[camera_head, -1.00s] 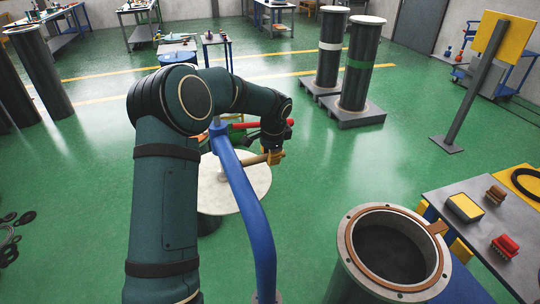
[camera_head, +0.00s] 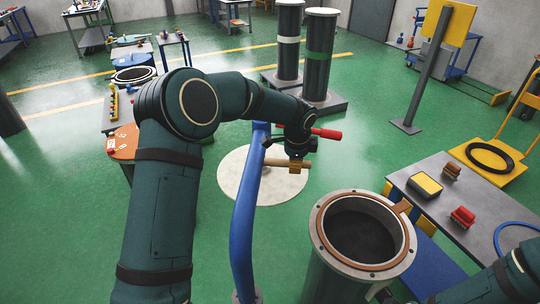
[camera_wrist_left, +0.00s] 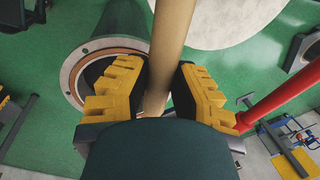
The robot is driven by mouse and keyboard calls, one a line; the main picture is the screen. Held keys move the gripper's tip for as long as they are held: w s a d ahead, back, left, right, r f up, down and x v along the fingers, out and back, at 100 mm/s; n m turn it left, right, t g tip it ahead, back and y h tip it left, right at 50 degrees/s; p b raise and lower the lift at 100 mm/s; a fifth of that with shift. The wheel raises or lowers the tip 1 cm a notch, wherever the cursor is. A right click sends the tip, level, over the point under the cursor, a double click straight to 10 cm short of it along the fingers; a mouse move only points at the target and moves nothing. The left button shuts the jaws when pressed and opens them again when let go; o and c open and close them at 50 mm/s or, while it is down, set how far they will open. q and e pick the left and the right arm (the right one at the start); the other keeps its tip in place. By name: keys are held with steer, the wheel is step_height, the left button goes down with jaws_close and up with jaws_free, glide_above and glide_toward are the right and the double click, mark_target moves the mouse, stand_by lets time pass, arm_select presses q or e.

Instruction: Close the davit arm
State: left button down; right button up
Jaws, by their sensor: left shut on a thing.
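The blue davit arm (camera_head: 247,220) rises as a bent post left of the open flanged cylinder (camera_head: 315,245). A round pale lid (camera_head: 235,185) shows at the post's upper part, left of and behind the cylinder's opening and apart from it. My left gripper (camera_head: 296,166) is shut on a tan handle bar (camera_head: 274,162) above the lid. In the left wrist view the bar (camera_wrist_left: 168,50) runs between the yellow finger pads (camera_wrist_left: 160,92). A red handle (camera_head: 327,133) sticks out behind the gripper. Part of my right arm enters at lower right; its gripper cannot be made out.
Two tall cylinders (camera_head: 319,60) stand on plinths behind. A yellow sign post (camera_head: 430,75) is at right. Green floor between is free.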

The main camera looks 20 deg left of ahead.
arm_select(q)
steer(key=s+d+m+h, duration=0.1)
steer(key=s+d+m, duration=0.5)
steer(key=d, duration=0.5)
steer(key=s+d+m+h, duration=0.1)
steer(key=s+d+m, duration=0.4)
steer(key=s+d, duration=0.5)
steer(key=shift+s+d+m+g+b, duration=0.3)
steer(key=shift+s+d+m+b, duration=0.1)
steer(key=shift+d, duration=0.85)
steer(key=c, duration=0.8)
jaws_free()
steer(key=shift+w+f, duration=0.1)
steer(key=shift+w, duration=0.05)
steer(key=shift+o, duration=0.2)
step_height(320, 180, up, 12)
steer(key=s+a, duration=0.1)
steer(key=s, duration=0.1)
steer(key=shift+a, duration=0.25)
steer(key=shift+f, duration=0.1)
